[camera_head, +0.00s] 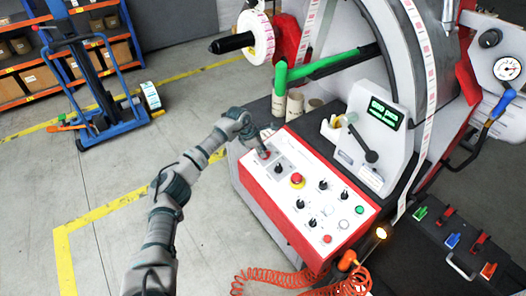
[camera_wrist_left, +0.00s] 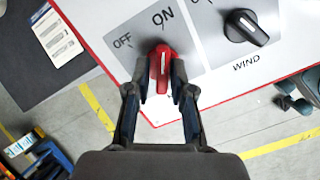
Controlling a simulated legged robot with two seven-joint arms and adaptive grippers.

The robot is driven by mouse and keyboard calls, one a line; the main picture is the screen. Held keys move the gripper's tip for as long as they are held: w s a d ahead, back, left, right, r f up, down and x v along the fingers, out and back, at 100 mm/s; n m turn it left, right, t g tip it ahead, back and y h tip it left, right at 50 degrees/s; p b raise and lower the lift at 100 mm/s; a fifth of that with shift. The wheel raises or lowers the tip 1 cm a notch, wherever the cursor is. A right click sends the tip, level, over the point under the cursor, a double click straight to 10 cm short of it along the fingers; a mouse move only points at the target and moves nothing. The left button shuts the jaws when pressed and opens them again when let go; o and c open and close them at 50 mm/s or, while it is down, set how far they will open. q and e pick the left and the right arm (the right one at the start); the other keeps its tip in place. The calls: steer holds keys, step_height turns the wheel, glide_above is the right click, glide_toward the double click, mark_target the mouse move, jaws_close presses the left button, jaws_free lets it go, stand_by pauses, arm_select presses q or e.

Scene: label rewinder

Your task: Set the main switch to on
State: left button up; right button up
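The main switch is a red rotary knob (camera_wrist_left: 161,68) on the white, red-edged control panel (camera_head: 338,201). In the left wrist view the labels OFF and ON are printed above it, OFF to the left. The knob's grip runs roughly upright in that view, in line with ON. My left gripper (camera_wrist_left: 161,84) has one finger on each side of the grip and looks closed on it; the fingertips hide part of its sides. In the head view my left gripper (camera_head: 262,150) is at the panel's far left corner. My right gripper is not in view.
A black WIND knob (camera_wrist_left: 246,27) sits right of the switch. A red emergency button (camera_head: 297,180) and several black knobs are nearer on the panel. A lever box (camera_head: 371,125) with a green display stands behind. An orange coiled hose (camera_head: 275,280) hangs below.

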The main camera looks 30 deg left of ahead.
arm_select(q)
steer(key=shift+o, duration=0.4)
steer(key=shift+a, duration=0.1)
steer(key=v, duration=1.1)
steer(key=shift+a+r, duration=0.2)
steer(key=shift+r, duration=0.1)
steer(key=shift+s, duration=0.1)
